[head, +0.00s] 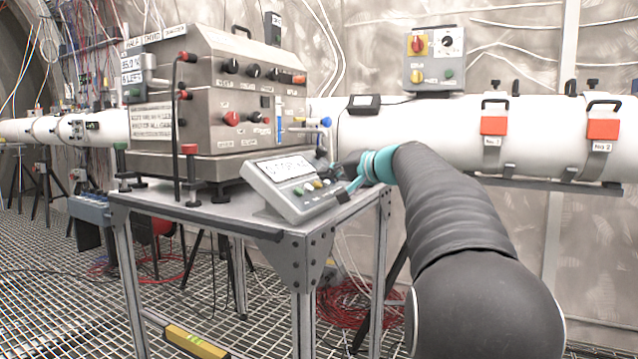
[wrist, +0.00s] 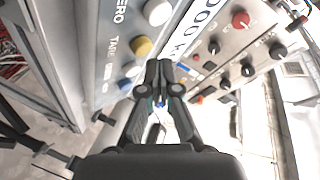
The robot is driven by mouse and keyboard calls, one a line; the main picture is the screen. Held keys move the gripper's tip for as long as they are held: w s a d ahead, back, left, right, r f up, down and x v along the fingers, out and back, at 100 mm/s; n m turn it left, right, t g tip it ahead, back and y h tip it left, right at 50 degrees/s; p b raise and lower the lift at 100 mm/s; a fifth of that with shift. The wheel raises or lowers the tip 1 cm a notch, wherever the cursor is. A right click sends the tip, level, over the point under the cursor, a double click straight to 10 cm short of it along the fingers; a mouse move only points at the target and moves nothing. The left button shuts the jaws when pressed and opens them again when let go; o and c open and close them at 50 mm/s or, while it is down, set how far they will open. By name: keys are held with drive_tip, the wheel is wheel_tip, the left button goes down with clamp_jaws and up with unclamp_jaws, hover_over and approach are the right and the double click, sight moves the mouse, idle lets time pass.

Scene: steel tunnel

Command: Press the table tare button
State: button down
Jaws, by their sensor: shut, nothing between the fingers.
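The grey weighing indicator (head: 275,190) stands tilted at the front right of the metal table (head: 220,213). It has a display and a row of coloured buttons. In the wrist view, the yellow button (wrist: 141,46) sits beside the label TARE, and a white button (wrist: 157,12) sits beside ZERO. My gripper (wrist: 160,80) is shut and empty, its fingertips close to the button panel, below and right of the yellow button in that view. I cannot tell whether it touches the panel. In the head view, my gripper (head: 352,186) is at the indicator's right end.
A large steel control box (head: 200,100) with knobs stands behind the indicator on the table. A white pipe (head: 450,135) with red-orange clamps (head: 493,125) runs behind my arm. A switch box (head: 433,60) sits above the pipe. A yellow level (head: 195,342) lies low under the table.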

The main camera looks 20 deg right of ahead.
drive_tip(key=r, duration=0.1)
drive_tip(key=s+d+r+p, duration=0.1)
drive_tip(key=r, duration=0.1)
drive_tip(key=s+d+r+p, duration=0.1)
drive_tip(key=shift+s+r, duration=0.2)
drive_tip(key=shift+s, duration=0.05)
idle(0.8)
